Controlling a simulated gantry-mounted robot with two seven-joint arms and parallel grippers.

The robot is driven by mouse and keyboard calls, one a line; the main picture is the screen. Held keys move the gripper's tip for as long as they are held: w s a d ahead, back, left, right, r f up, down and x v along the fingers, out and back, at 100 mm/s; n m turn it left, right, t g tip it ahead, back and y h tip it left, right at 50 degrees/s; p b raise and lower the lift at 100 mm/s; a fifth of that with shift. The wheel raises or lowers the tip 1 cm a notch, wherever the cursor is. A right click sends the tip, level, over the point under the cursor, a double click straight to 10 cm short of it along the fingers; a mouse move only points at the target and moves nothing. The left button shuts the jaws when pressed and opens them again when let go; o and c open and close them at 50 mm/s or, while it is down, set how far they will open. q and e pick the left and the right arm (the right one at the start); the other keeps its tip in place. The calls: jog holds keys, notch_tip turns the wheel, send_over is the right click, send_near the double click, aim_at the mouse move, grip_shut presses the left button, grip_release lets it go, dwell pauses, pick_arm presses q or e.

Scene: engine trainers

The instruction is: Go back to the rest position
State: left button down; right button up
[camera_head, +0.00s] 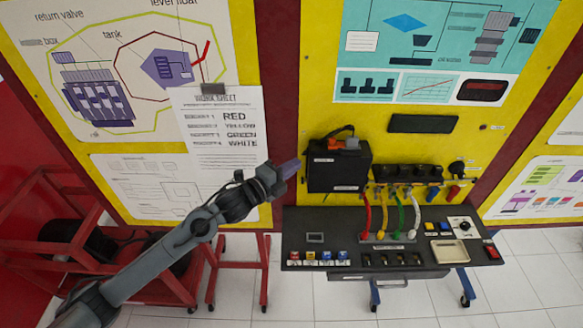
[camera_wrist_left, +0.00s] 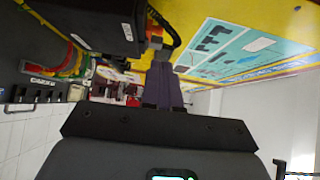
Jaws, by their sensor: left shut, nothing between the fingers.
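My left arm comes in from the lower left of the head view, and its left gripper (camera_head: 291,167) is raised in front of the yellow panel, just left of the black box (camera_head: 338,166). The purple fingers are shut with nothing between them. In the left wrist view the left gripper (camera_wrist_left: 163,68) points away from the camera, with the black box (camera_wrist_left: 95,22) close by at upper left. A gap between fingers and box is hard to judge. My right gripper is not in the head view.
A black console (camera_head: 340,257) with colored cables, buttons and switches stands on a wheeled frame below the box. A red cart (camera_head: 205,262) with black wheels stands at left, behind my arm. A worksheet (camera_head: 222,130) hangs on the panel. White floor is free in front.

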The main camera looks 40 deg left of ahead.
pick_arm(q)
jog(key=shift+f, duration=0.1)
jog(key=s+d+f+n+g+p, duration=0.2)
jog(key=s+d+f+n+p, duration=0.15)
jog(key=s+d+f, duration=0.35)
jog(key=s+d+f+n+g+p, duration=0.25)
jog(key=s+f+p, duration=0.2)
jog(key=s, duration=0.45)
jog(key=s+d+n+g+y, duration=0.1)
jog(key=s+n+g, duration=0.8)
jog(key=s, duration=0.9)
jog(key=n+y, duration=0.1)
jog(key=n, duration=0.2)
jog(key=shift+f+y, duration=0.15)
jog(key=shift+y, duration=0.25)
jog(key=shift+d, duration=0.1)
